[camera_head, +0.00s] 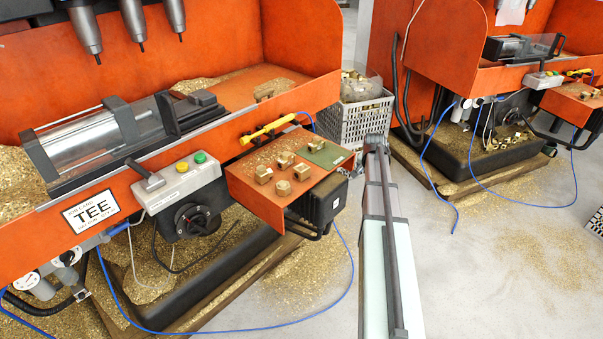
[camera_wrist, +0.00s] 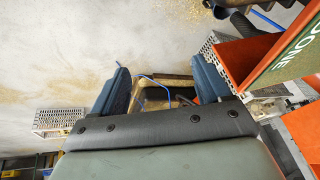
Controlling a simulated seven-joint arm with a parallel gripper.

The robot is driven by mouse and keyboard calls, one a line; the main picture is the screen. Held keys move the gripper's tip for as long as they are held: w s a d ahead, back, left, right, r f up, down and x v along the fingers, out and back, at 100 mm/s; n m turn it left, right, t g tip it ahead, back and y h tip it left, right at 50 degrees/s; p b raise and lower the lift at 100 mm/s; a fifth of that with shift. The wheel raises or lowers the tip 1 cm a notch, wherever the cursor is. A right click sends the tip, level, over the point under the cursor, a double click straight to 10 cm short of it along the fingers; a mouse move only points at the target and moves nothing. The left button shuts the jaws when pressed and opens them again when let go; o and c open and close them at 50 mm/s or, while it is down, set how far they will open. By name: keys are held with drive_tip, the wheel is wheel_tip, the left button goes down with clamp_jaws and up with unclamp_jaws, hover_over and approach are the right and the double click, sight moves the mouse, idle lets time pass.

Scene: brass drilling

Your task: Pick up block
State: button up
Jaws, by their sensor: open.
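Several small brass blocks sit on the orange shelf (camera_head: 245,174) at the front of the machine in the head view. One block (camera_head: 286,159) is at the back, one block (camera_head: 263,174) at the left, one block (camera_head: 282,188) at the front and one block (camera_head: 302,172) at the right. Another block (camera_head: 316,146) is on the green patch (camera_head: 329,155). My gripper (camera_wrist: 162,88) is open in the wrist view, with nothing between its two blue-grey fingers. No block shows clearly in the wrist view. My arm stands right of the shelf in the head view.
A yellow-handled tool (camera_head: 267,128) lies on the ledge behind the shelf. A grey crate (camera_head: 355,118) stands behind my arm. A green panel marked DONE (camera_wrist: 297,48) is at the right in the wrist view. The floor right of my arm is open, with scattered shavings.

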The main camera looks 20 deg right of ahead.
drive_tip(key=w+d+r+m, duration=0.1)
drive_tip(key=w+r, duration=0.2)
drive_tip(key=r, duration=0.6)
wheel_tip(320, 180, up, 8)
drive_tip(key=g+y, duration=0.3)
drive_tip(key=g, duration=0.1)
hover_over(300, 168)
wheel_tip(300, 168, down, 13)
drive_tip(key=shift+d+r, duration=0.1)
drive_tip(key=shift+c, duration=0.3)
clamp_jaws()
